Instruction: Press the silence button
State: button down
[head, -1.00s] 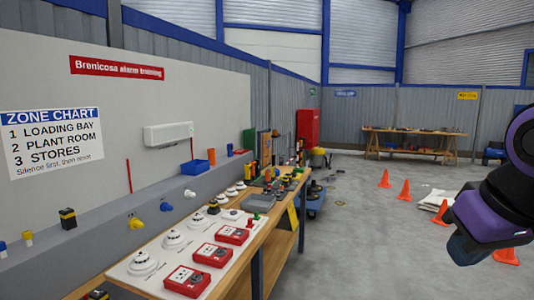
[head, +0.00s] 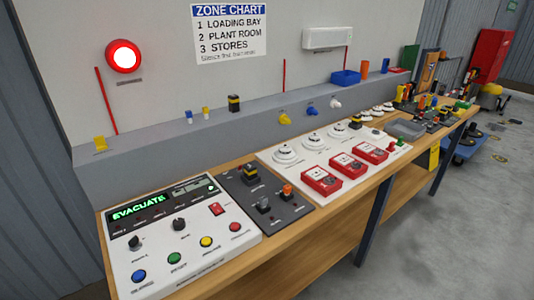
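A white alarm panel (head: 222,245) stands at the near left end of the wooden bench. Its green display (head: 139,208) reads EVACUATE. Along its front are a blue button (head: 139,276), a green button (head: 174,258), a yellow button (head: 207,242) and a red button (head: 235,227). The small labels under them are too small to read, so I cannot tell which one is silence. Black knobs (head: 180,224) and a red rocker switch (head: 217,209) sit above the buttons. My gripper is not in view.
A round red beacon (head: 124,56) glows on the wall above the panel. A dark switch plate (head: 283,211) lies right of it, then a white board with detectors (head: 287,153) and red call points (head: 321,180). Open floor (head: 440,235) lies right of the bench.

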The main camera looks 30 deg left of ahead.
aim_at(139, 275)
jog(key=u, duration=1.85)
